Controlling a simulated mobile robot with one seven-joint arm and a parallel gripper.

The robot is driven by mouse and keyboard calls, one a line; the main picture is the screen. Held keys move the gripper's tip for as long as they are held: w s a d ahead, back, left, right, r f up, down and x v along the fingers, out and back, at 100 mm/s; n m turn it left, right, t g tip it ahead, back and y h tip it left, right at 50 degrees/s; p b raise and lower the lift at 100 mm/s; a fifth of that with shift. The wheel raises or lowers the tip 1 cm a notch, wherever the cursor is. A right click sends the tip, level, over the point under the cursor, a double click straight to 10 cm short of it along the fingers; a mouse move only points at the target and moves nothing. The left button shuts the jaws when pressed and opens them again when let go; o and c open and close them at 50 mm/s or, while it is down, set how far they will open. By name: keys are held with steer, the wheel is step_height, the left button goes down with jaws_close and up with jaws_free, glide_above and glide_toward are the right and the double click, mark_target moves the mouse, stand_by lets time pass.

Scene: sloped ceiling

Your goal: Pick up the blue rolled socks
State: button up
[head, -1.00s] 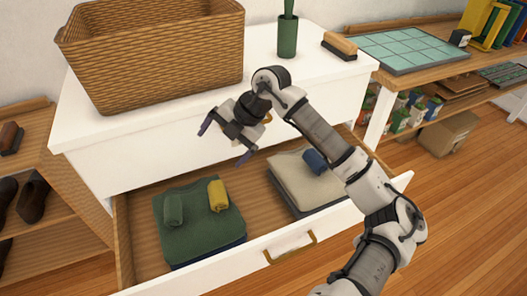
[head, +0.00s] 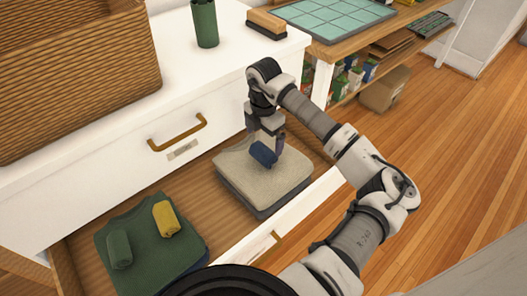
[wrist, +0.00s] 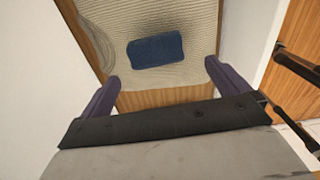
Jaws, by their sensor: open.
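The blue rolled socks (head: 264,154) lie on a folded cream garment (head: 240,170) in the right part of the open drawer. In the wrist view the socks (wrist: 155,51) show as a blue roll lying crosswise on the cream knit (wrist: 110,20), ahead of the fingertips and between their lines. My gripper (head: 265,145) points down right at the socks in the head view; in the wrist view its purple fingers (wrist: 160,75) are spread wide with nothing between them. Whether a finger touches the socks or cloth cannot be told.
A green folded garment (head: 185,245) with a green roll (head: 119,250) and a yellow roll (head: 166,219) lies in the drawer's left part. Bare drawer floor (head: 190,190) separates the stacks. The white dresser front (head: 110,185) rises behind; the drawer's front wall (head: 300,215) is nearer.

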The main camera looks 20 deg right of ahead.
mark_target(264, 148)
steer(key=shift+w+d+f+p, duration=0.1)
steer(key=shift+w+f+p, duration=0.1)
steer(key=shift+f, duration=1.1)
steer(key=shift+w+d+f+p, duration=0.1)
steer(key=shift+f+p, duration=0.1)
steer(key=shift+f, duration=1.05)
steer(key=shift+w+f+p, duration=0.1)
steer(key=shift+f+p, duration=0.1)
steer(key=shift+f, duration=1.1)
steer(key=c, duration=1)
